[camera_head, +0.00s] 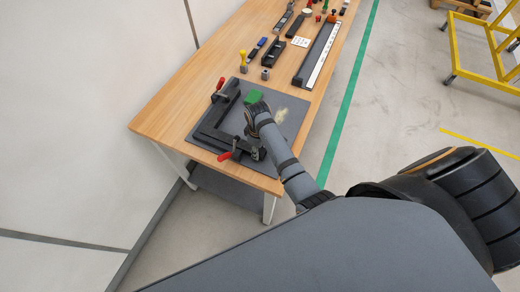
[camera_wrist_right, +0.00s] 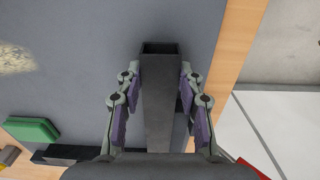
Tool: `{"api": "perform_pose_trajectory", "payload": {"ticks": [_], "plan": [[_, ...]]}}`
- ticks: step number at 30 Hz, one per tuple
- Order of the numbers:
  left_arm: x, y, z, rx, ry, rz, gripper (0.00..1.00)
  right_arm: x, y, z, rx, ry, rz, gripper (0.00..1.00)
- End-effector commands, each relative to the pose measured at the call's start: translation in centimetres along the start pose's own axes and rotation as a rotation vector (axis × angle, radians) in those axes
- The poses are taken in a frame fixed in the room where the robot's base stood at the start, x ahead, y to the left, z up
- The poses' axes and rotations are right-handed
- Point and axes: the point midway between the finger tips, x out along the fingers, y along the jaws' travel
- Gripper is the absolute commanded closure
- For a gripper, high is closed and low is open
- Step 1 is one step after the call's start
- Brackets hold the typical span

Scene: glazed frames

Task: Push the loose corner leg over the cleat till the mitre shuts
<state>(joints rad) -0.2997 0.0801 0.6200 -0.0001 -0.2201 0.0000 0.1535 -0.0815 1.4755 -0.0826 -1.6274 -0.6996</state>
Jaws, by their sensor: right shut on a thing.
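The dark frame (camera_head: 207,126) lies on a grey mat (camera_head: 292,112) on the wooden table. The loose leg (camera_wrist_right: 160,100), a dark bar with a hollow end, runs up the middle of the right wrist view. My right gripper (camera_wrist_right: 160,83) is shut on it, one finger on each side. The leg's other end, the cleat and the mitre are hidden. My left gripper is not in view.
Red-handled clamps (camera_head: 221,84) (camera_head: 226,156) stand at the frame's far and near ends. A green block (camera_head: 253,97) lies near the frame. Tools and a long white-faced strip (camera_head: 322,55) lie farther along the table.

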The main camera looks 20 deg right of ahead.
Motion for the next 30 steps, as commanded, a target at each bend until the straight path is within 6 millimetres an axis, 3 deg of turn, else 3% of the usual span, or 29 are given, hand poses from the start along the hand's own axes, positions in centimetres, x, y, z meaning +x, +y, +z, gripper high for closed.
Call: {"api": "perform_pose_trajectory", "payload": {"ticks": [7, 8, 13, 23, 26, 30], "plan": [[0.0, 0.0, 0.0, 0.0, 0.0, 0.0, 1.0, -0.1, 0.1, -0.2, 0.001, 0.004, 0.003, 1.0], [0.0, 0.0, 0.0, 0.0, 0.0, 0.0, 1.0, -0.1, 0.1, -0.2, 0.001, 0.004, 0.003, 0.59], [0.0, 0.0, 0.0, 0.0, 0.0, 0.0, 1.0, -0.1, 0.1, -0.1, 0.001, 0.003, 0.002, 0.36], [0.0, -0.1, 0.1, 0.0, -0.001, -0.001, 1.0, -0.3, 0.0, 0.0, 0.0, 0.001, 0.001, 0.36], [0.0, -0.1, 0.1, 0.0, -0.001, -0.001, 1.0, -1.6, 0.1, -0.1, 0.001, 0.003, 0.003, 0.36], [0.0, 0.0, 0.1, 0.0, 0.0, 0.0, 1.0, -5.0, 0.1, -0.1, 0.001, 0.005, 0.005, 0.36]]}}
